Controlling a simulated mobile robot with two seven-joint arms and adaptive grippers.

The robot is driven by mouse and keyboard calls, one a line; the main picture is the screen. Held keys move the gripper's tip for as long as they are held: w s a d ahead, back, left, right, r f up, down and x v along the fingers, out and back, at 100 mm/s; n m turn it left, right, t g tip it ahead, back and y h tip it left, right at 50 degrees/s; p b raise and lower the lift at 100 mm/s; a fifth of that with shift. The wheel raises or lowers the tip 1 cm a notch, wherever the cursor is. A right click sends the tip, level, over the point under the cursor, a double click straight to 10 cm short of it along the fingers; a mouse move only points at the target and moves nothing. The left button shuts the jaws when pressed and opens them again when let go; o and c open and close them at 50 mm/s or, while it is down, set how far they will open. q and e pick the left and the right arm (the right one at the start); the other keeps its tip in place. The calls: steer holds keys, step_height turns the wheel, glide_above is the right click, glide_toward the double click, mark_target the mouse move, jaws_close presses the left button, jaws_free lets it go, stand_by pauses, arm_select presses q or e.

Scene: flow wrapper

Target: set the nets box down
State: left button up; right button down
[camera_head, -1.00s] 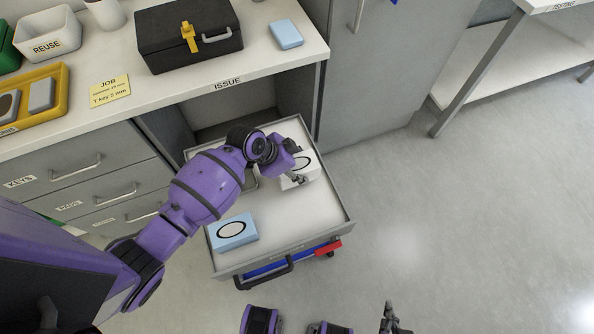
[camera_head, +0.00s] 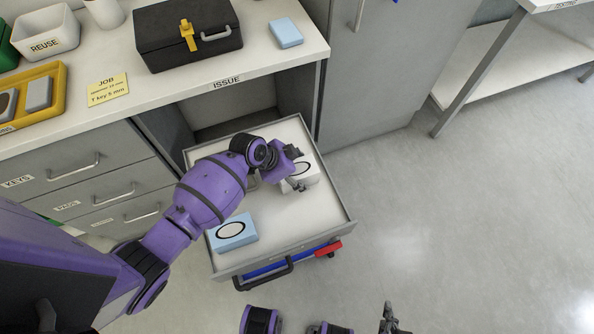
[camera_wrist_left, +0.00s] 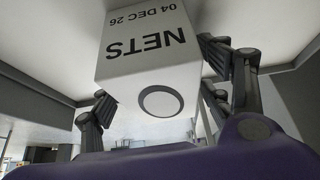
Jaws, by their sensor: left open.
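The nets box (camera_head: 306,171) is white with a dark oval on it, in the back right part of the open drawer (camera_head: 290,218). In the left wrist view the box (camera_wrist_left: 150,55) shows the print NETS and 04 DEC 26, upside down. My left gripper (camera_head: 297,183) is at the box, partly covering it from above. Its fingers are open, one on each side of the box in the wrist view. The box's underside is hidden. My right gripper (camera_head: 390,318) shows at the bottom edge; its jaws are unclear.
A light blue box (camera_head: 233,232) with an oval lies at the drawer's front left. The drawer floor between the boxes is clear. The counter above holds a black case (camera_head: 188,40), a small blue box (camera_head: 286,33) and a yellow tray (camera_head: 62,85).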

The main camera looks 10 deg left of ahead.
arm_select(q)
steer(key=shift+r, duration=0.1)
steer(key=shift+a+r, duration=0.1)
steer(key=shift+r, duration=0.15)
steer(key=p+v, duration=0.2)
steer(key=v, duration=0.9)
steer(key=shift+s+r, duration=0.2)
steer(key=shift+r, duration=0.05)
steer(key=shift+a, duration=0.1)
